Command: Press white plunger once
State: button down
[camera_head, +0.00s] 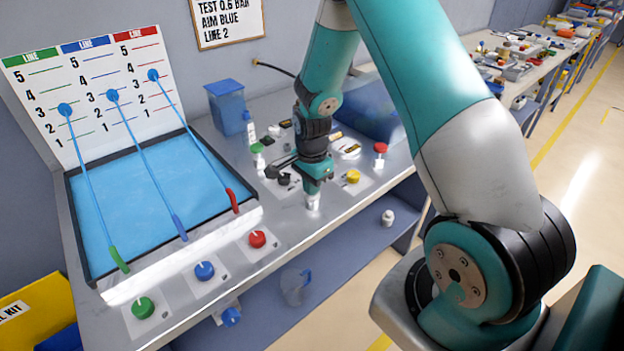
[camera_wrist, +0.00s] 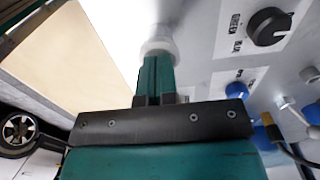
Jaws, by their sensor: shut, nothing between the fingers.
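The white plunger (camera_head: 312,202) is at the front edge of the bench, right below my gripper (camera_head: 313,191). In the wrist view, the white plunger (camera_wrist: 158,46) shows as a pale round cap just beyond the tips of my gripper (camera_wrist: 156,58). The two teal fingers are together with nothing held between them. The fingertips overlap the cap in the picture; I cannot tell whether they touch it or how far it is pressed. The fingers hide part of the cap.
Around the arm stand a yellow plunger (camera_head: 353,176), a red plunger (camera_head: 380,148) and a green plunger (camera_head: 257,150). A black knob (camera_wrist: 270,27) lies to the right in the wrist view.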

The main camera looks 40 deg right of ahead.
jog(key=shift+s+f, duration=0.1)
jog(key=shift+f, duration=0.05)
notch_tip(320, 180, up, 5)
jog(key=p, duration=0.3)
jog(key=shift+f+p, duration=0.2)
jog(key=shift+p, duration=0.2)
notch_tip(320, 180, up, 10)
jog(key=b, duration=0.2)
jog(key=shift+f+b, duration=0.15)
jog(key=shift+b, duration=0.15)
jog(key=s+a+r+n+y, duration=0.1)
jog(key=s+a+r+n, duration=0.35)
jog(key=a+n, duration=0.3)
jog(key=s+a+r+n+y, duration=0.1)
jog(key=s+a+r+n, duration=0.4)
jog(key=a, duration=0.3)
jog(key=s+a+r+n+y, duration=0.2)
jog(key=s+a+n, duration=0.5)
jog(key=s+n, duration=0.5)
jog(key=shift+s+a+r, duration=0.15)
jog(key=shift+s+r, duration=0.2)
